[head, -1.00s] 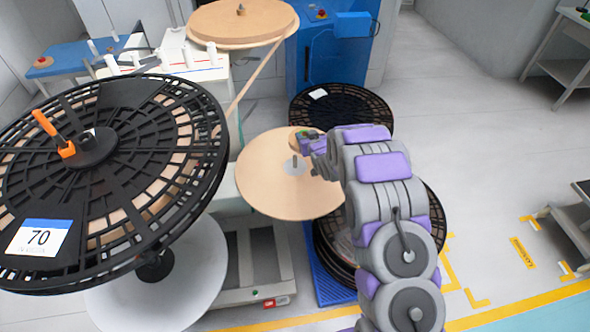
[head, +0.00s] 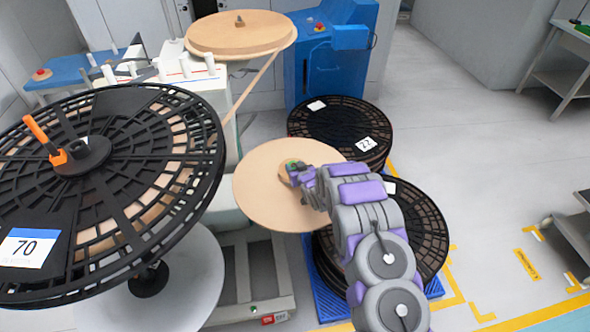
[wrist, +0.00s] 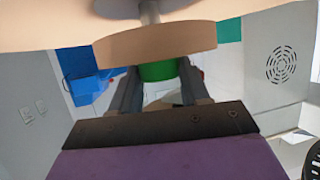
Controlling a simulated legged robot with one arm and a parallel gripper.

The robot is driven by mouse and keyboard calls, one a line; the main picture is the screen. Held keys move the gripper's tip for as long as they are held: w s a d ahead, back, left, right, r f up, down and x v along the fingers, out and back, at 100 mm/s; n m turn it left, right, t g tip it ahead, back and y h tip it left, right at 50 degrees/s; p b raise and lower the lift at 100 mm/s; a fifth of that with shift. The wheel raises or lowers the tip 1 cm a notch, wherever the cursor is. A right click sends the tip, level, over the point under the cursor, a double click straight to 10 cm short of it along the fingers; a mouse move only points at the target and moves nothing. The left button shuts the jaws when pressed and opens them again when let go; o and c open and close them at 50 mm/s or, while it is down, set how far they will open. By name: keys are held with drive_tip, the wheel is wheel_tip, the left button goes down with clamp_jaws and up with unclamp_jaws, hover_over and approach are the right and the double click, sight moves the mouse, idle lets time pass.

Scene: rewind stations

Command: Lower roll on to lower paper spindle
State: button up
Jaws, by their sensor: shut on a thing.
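The roll, a small tan disc (head: 285,172) with a green core, is at the middle of a wide tan paper disc (head: 258,198). My gripper (head: 296,170) is shut on its green core. In the wrist view the roll's tan rim (wrist: 155,45) shows just beyond my fingers (wrist: 158,86), with the green core between them. A grey spindle stem (wrist: 149,12) runs between the roll and the wide tan surface. The roll is lined up with the stem, with a gap to the surface. I cannot tell how far the stem is inside it.
A large black reel marked 70 (head: 128,130) stands at the left. Stacked black reels (head: 340,125) and (head: 425,215) lie behind and right of the paper disc. An upper tan disc (head: 240,32) and a blue machine (head: 325,65) are at the back. Floor is open at right.

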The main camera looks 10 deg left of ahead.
drive_tip(key=shift+f, duration=0.1)
drive_tip(key=shift+f, duration=0.35)
drive_tip(key=shift+f, duration=0.15)
drive_tip(key=o, duration=1.2)
drive_tip(key=shift+c, duration=0.2)
